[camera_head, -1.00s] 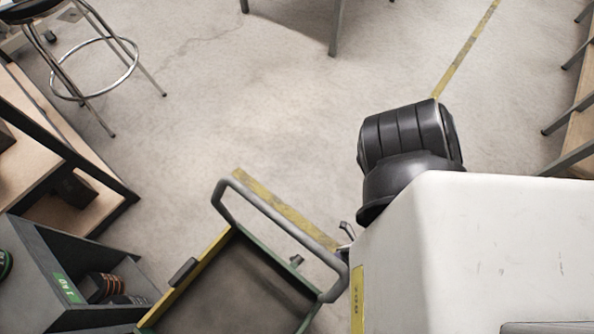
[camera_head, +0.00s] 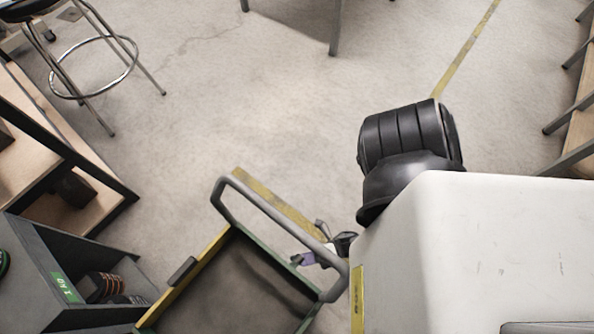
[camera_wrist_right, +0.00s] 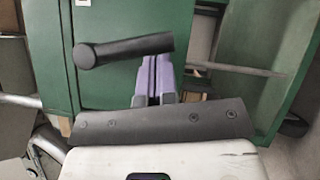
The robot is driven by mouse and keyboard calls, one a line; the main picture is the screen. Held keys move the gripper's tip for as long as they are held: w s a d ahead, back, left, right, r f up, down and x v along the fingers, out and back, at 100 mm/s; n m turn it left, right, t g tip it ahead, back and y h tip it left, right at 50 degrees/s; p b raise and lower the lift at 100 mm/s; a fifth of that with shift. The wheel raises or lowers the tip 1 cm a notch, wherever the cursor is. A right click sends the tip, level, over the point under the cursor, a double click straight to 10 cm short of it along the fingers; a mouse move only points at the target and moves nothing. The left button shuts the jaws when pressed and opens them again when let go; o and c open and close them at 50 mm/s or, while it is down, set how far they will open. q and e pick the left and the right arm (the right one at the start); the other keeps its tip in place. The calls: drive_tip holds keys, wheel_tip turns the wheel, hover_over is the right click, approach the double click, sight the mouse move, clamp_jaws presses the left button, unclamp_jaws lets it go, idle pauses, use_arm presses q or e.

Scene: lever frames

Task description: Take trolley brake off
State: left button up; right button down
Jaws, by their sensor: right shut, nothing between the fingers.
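The trolley has a grey tube handle (camera_head: 280,215) and a dark deck (camera_head: 235,280) with green and yellow edges, at the bottom of the head view. In the right wrist view a dark lever with a round end (camera_wrist_right: 90,55) stands out in front of the trolley's green panel (camera_wrist_right: 130,20). My right gripper (camera_wrist_right: 153,62) is shut and empty, its purple fingertips at the lever's right part. I cannot tell whether they touch it. In the head view the right gripper (camera_head: 305,258) is beside the trolley's end, below the handle. My left gripper is not in view.
A grey bin rack (camera_head: 70,265) and a wooden shelf (camera_head: 110,205) stand left of the trolley. A stool (camera_head: 95,70) is at the upper left. Table legs (camera_head: 336,30) show at the top. The floor between is clear.

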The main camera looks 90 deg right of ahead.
drive_tip(key=shift+w+d, duration=0.3)
idle(0.5)
drive_tip(key=shift+w+d, duration=0.15)
drive_tip(key=shift+w, duration=0.05)
drive_tip(key=w+d+r+n+p, duration=0.1)
drive_tip(key=w+d+r+p, duration=0.2)
drive_tip(key=w+d+r, duration=0.1)
drive_tip(key=shift+w+r+t+y, duration=0.3)
drive_tip(key=shift+w+r, duration=0.2)
drive_tip(key=shift+w, duration=0.5)
idle(0.4)
drive_tip(key=shift+r+n, duration=0.1)
drive_tip(key=shift+n, duration=0.2)
drive_tip(key=shift+d, duration=0.1)
